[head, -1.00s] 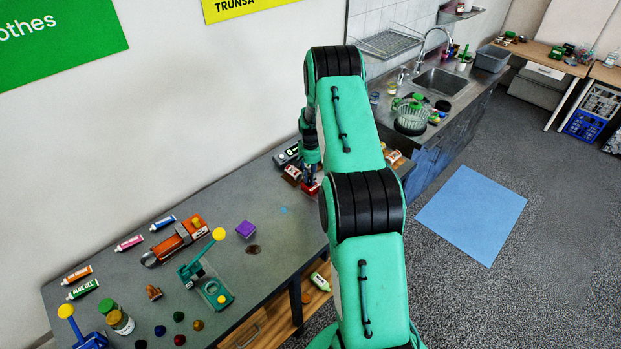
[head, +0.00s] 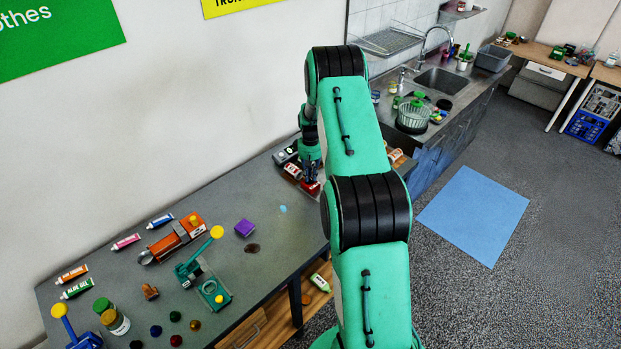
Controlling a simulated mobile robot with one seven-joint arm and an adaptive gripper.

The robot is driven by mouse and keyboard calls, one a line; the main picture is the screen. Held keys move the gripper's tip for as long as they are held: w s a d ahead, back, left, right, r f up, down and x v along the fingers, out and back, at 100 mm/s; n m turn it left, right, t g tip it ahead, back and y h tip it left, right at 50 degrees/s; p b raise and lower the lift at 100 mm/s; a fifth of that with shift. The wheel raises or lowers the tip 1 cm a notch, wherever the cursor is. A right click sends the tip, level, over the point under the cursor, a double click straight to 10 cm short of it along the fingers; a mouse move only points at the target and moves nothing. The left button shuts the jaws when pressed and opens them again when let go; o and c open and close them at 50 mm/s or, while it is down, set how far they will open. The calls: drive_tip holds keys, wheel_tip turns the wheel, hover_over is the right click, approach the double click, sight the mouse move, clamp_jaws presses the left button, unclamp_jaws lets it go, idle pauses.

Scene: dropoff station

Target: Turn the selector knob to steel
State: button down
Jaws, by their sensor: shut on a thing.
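My gripper (head: 312,178) is at the far right end of the grey workbench (head: 262,262), pointing down. Its fingers are shut at the top of a small red device (head: 312,188). The selector knob is hidden between the fingers, and its pointer and the steel mark cannot be read from here. My arm covers the bench just to the right of the device.
A dark box (head: 285,155) and a red and white item (head: 292,170) stand close to the gripper's left. The bench between is mostly clear.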

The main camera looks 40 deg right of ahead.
sight(310, 177)
drive_tip(key=n+b, duration=0.1)
drive_tip(key=n, duration=0.3)
drive_tip(key=shift+w+n, duration=0.1)
drive_tip(key=shift+n, duration=0.2)
drive_tip(key=shift+w+n+b, duration=0.1)
drive_tip(key=shift+n+b, duration=0.6)
drive_tip(key=shift+n, duration=1.6)
drive_tip(key=c, duration=1.6)
unclamp_jaws()
drive_tip(key=shift+r, duration=0.1)
drive_tip(key=shift+r, duration=5.9)
